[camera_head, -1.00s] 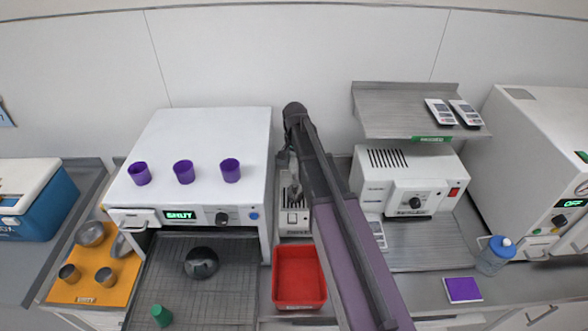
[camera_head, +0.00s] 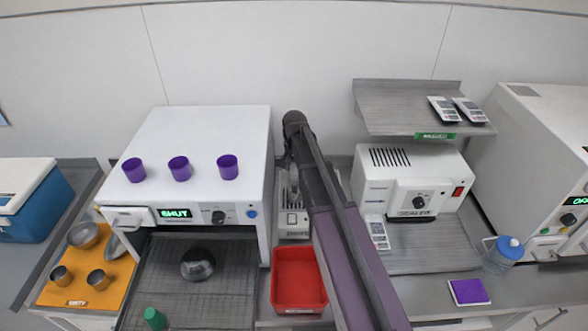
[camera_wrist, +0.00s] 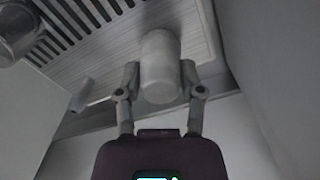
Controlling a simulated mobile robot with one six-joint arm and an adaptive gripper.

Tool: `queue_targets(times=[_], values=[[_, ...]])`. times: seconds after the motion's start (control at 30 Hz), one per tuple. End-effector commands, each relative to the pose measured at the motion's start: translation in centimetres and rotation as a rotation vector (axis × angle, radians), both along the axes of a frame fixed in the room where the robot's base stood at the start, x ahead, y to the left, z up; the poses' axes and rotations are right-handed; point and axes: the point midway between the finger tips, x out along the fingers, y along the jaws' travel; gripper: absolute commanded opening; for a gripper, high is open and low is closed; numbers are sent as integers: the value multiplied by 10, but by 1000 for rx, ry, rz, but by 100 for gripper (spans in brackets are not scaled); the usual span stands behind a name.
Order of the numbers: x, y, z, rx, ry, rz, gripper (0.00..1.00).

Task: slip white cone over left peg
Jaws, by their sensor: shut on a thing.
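My gripper (camera_wrist: 160,88) is shut on a pale, round-topped piece (camera_wrist: 160,62), which looks like the white cone. Its two fingers press on opposite sides. In the wrist view, a short pale rod (camera_wrist: 82,94) shows left of the held piece, apart from it; I cannot tell if it is the left peg. In the head view, my gripper is mostly hidden behind my arm. It is over the narrow slotted device (camera_head: 293,222) between the two white machines. No peg shows clearly in the head view.
A white machine (camera_head: 205,130) with purple cups stands left, and a smaller white unit (camera_head: 400,195) right under a metal shelf (camera_head: 395,105). A red bin (camera_head: 298,280) sits in front of the narrow device. A rounded metallic thing (camera_wrist: 18,32) shows top left in the wrist view.

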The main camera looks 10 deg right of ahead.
Motion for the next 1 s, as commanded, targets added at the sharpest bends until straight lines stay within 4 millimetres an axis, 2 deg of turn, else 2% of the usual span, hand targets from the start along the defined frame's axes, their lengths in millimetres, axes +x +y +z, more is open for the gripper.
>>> queue_targets(times=[0.1, 0.13, 0.23, 0.27, 0.73, 1.0], values=[[0, 0, -3, 0, 0, 0, 30], [0, 0, -3, 0, 0, 0, 53], [0, 0, -2, 0, 0, 0, 83], [0, 0, -2, 0, 0, 0, 85], [0, 0, -1, 0, 0, 0, 85], [0, 0, 10, 0, 0, 1, 85]])
